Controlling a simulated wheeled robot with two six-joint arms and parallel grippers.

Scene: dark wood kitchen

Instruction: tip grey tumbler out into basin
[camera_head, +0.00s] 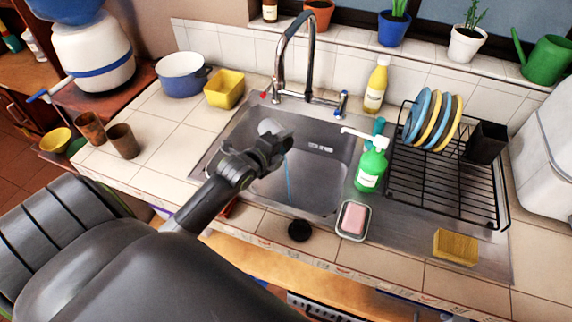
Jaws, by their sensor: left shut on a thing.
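My left gripper (268,150) is over the basin (318,182) and shut on the grey tumbler (268,127). Only a pale grey end of the tumbler shows behind the gripper; the rest is hidden by the jaws. The tumbler looks tilted, but its mouth is not visible. A thin blue stream of water (288,178) falls from just right of the gripper into the basin. My right gripper is not in view.
The tap (280,60) rises behind the basin. A green soap bottle (371,165) and a dish rack (440,185) stand to the right. Two brown cups (123,141) stand left, with clear tiles between.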

